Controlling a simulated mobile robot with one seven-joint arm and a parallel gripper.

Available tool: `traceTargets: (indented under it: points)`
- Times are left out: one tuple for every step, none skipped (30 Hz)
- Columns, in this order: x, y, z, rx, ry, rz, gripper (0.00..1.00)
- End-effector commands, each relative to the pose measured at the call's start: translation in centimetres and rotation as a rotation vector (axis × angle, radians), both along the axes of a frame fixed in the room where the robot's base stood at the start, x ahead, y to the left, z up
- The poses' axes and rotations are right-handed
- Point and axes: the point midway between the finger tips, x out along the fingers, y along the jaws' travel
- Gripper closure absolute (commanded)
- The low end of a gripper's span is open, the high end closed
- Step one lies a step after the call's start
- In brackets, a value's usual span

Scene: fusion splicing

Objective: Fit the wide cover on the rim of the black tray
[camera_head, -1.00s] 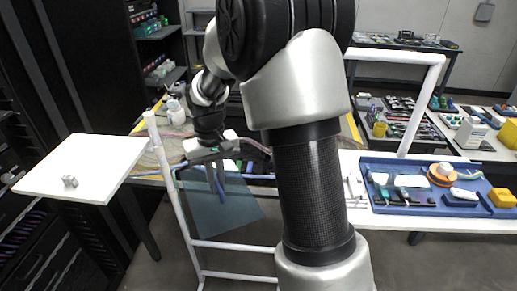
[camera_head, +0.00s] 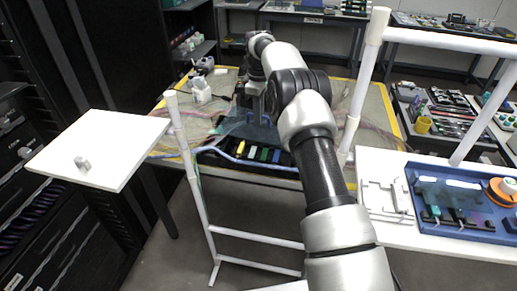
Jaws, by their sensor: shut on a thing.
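The wide cover (camera_head: 236,130) is a thin, see-through, bluish sheet. My gripper (camera_head: 256,103) is shut on it and holds it at the far side of the work table. The black tray (camera_head: 285,158) lies on that table near its front edge, with yellow, green and blue pieces in it. The cover overlaps the back part of the tray in this view. I cannot tell whether the cover touches the rim or is held above it. My own arm hides the right part of the cover and tray, and the fingertips are small and partly hidden.
White bottles (camera_head: 199,88) stand at the back left. White pipe frames (camera_head: 190,165) rise before the table. A white side table (camera_head: 105,140) is left; a blue tool tray (camera_head: 465,225) is right.

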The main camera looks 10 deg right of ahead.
Motion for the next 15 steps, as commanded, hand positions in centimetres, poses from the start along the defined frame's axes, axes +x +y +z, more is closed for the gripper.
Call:
traceTargets:
  points:
    - [0.4, 0.0, -0.4, -0.001, -0.003, 0.033, 1.00]
    - [0.5, 0.0, -0.5, -0.001, -0.002, 0.050, 1.00]
    - [0.7, 0.0, -0.5, -0.001, -0.003, 0.069, 1.00]
    - [0.8, 0.0, -0.6, -0.002, -0.004, 0.080, 1.00]
    - [0.8, 0.0, -0.8, -0.002, -0.002, 0.089, 1.00]
    - [0.9, 0.0, -1.0, -0.002, -0.002, 0.097, 1.00]
    - [0.9, 0.0, -1.3, -0.002, -0.002, 0.100, 1.00]
    - [0.9, 0.0, -1.6, -0.002, -0.001, 0.102, 1.00]
    - [0.9, 0.0, -2.2, -0.002, 0.000, 0.103, 1.00]
    - [0.8, 0.0, -2.7, -0.002, 0.000, 0.104, 1.00]
    - [0.8, 0.0, -3.2, -0.002, 0.000, 0.103, 1.00]
    - [0.8, 0.0, -3.9, -0.002, 0.000, 0.103, 1.00]
    - [0.8, 0.0, -4.4, -0.002, 0.000, 0.102, 1.00]
    - [0.8, 0.0, -4.9, -0.002, 0.000, 0.102, 1.00]
    - [0.8, -0.1, -5.4, -0.002, 0.000, 0.102, 1.00]
